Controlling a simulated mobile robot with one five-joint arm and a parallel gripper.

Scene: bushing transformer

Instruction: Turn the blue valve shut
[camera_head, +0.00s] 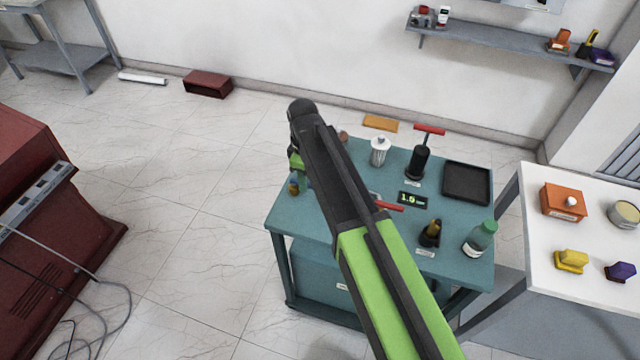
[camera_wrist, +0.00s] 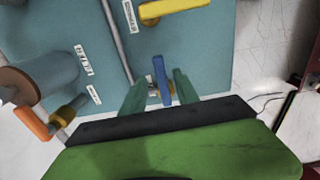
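The blue valve handle (camera_wrist: 160,72) is a flat blue lever on a brass body in the wrist view, beside the teal table. It points up and down in the picture. My gripper (camera_wrist: 158,84) is open, with one green finger on each side of the handle and a gap visible on both sides. I cannot tell whether either finger touches it. In the head view a small blue and brass part (camera_head: 293,185) shows at the table's left edge, just below my gripper (camera_head: 297,163), which my arm mostly hides.
The teal table (camera_head: 320,225) carries a black tray (camera_head: 466,183) and a green-capped bottle (camera_head: 480,240). Floor left of the table is clear.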

